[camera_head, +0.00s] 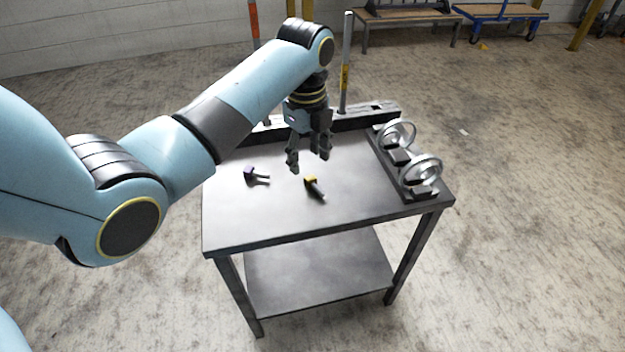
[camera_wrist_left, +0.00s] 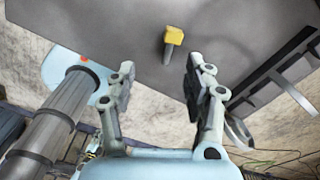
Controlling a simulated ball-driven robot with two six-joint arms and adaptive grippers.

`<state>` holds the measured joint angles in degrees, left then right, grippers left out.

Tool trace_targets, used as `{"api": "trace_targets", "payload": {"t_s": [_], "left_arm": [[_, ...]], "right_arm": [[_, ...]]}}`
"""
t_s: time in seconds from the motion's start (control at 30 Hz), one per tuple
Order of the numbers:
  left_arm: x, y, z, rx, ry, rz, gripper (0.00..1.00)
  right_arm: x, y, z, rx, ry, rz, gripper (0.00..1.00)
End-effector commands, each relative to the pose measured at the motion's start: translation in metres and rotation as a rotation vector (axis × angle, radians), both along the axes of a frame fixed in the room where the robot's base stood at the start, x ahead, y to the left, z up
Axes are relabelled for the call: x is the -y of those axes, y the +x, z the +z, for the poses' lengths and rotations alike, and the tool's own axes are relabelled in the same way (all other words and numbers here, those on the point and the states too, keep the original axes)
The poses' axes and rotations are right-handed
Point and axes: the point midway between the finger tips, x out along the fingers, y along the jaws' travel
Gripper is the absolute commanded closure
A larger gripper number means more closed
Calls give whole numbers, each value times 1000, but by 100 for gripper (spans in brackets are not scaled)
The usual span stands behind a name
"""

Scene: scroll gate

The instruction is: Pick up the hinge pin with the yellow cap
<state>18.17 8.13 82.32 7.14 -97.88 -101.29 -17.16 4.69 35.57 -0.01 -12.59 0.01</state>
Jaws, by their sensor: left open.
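The hinge pin with the yellow cap (camera_head: 311,182) lies on the table top near its middle, its dark shaft pointing toward the front right. In the left wrist view the yellow-capped pin (camera_wrist_left: 173,37) shows beyond the fingertips, roughly between them and apart from both. My left gripper (camera_head: 309,168) is open and empty, above the table and just behind the pin in the head view. Its two fingers are spread in the left wrist view (camera_wrist_left: 157,72). A second pin with a purple cap (camera_head: 250,173) lies to the left on the table. My right gripper is not in view.
A dark rack with silver ring-shaped wheels (camera_head: 420,170) stands along the table's right side. A dark beam with an upright grey post (camera_head: 346,65) runs along the back edge. The front of the table top (camera_head: 270,220) is clear.

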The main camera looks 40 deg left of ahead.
Motion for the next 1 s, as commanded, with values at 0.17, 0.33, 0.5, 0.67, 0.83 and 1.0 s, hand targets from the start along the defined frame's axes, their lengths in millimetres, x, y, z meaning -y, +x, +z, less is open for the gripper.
{"api": "trace_targets", "payload": {"t_s": [0.17,0.33,0.5,0.67,0.83,1.0], "left_arm": [[-1,20,14,-23,-11,-165,48],[-1,20,-14,-28,-13,-184,48],[-1,20,-34,-25,-12,-183,48],[-1,20,-49,-26,-13,-182,48],[-1,20,-78,-26,-13,-182,48],[-1,20,-89,-23,-12,-183,48]], "right_arm": [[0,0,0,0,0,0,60],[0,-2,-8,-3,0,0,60],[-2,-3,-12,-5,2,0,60],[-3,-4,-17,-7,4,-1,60],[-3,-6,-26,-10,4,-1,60],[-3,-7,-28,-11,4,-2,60]]}}
